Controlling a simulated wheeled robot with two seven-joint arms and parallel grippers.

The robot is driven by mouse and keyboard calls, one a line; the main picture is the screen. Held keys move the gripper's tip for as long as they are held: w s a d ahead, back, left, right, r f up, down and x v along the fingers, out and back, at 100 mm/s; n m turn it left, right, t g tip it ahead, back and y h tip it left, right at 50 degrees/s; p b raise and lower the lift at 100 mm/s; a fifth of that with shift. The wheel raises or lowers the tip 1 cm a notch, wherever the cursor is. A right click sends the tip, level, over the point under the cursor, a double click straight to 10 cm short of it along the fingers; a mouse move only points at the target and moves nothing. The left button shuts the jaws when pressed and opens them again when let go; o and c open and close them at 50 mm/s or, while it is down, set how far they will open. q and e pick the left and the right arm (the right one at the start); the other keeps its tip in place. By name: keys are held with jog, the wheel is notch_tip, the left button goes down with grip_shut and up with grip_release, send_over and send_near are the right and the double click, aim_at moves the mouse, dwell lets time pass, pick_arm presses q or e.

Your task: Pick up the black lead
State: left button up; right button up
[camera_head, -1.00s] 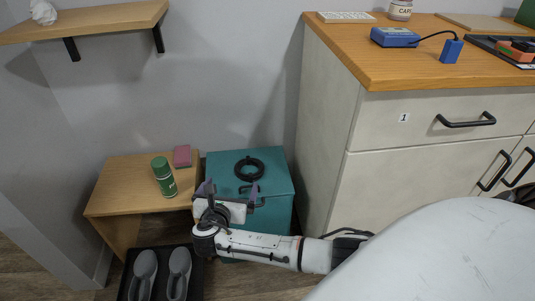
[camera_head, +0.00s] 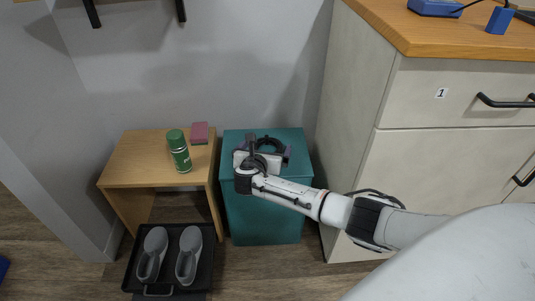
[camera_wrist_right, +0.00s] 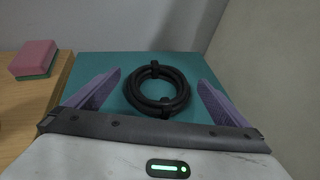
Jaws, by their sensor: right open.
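The black lead (camera_wrist_right: 158,90) is a coiled ring with two small bands, lying flat on top of the teal box (camera_head: 263,212). In the head view the coil (camera_head: 270,144) is partly hidden behind my right gripper (camera_head: 270,152). In the right wrist view my right gripper (camera_wrist_right: 158,95) is open, with one purple finger on each side of the coil. The fingers look apart from the coil; their exact height above the lid is hard to tell. My left gripper is not in view.
A wooden bench (camera_head: 130,165) left of the box holds a green bottle (camera_head: 179,152) and a pink-and-green sponge (camera_head: 199,132). A black tray (camera_head: 208,270) with grey shoes (camera_head: 189,255) is on the floor. A drawer cabinet (camera_head: 350,110) stands close on the right.

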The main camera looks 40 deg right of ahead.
jog(key=shift+w+d+f, duration=0.1)
jog(key=shift+w+d, duration=0.05)
jog(key=shift+d, duration=0.05)
jog(key=c, duration=1.2)
